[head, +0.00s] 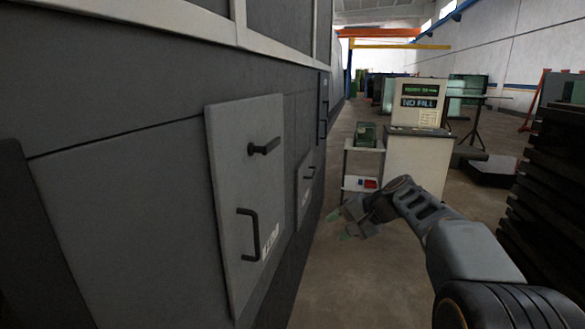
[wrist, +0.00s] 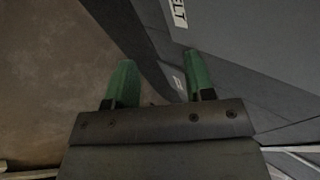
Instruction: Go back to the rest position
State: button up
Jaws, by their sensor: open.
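My gripper (head: 347,226) is out in front of me over the aisle floor, at the end of my arm on the right side of the head view. It stands apart from the grey machine on the left. In the wrist view, the two green fingertips of my gripper (wrist: 160,82) are spread apart with nothing between them. The jaws are open and empty.
The washer's grey wall (head: 120,200) fills the left, with a panel (head: 235,185) bearing two dark handles. A small cart (head: 362,165) and a white cabinet with a "NO FILL" sign (head: 418,102) stand ahead. Dark stacked slats (head: 545,220) are at right. Floor (head: 345,285) between is clear.

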jog(key=s+d+f+n+h+p, duration=0.1)
jog(key=s+f+n+h+p, duration=0.1)
jog(key=s, duration=0.6)
jog(key=s+d+f+n+g+h+p, duration=0.1)
jog(key=s+f+n+h, duration=0.1)
jog(key=s, duration=0.6)
jog(key=s+d+f+n+h+p, duration=0.1)
jog(key=s+h, duration=0.3)
jog(key=s, duration=0.5)
jog(key=shift+d+f+n+h+p, duration=0.15)
jog(key=shift+f+n+h+p, duration=0.2)
jog(key=shift+f+p, duration=0.4)
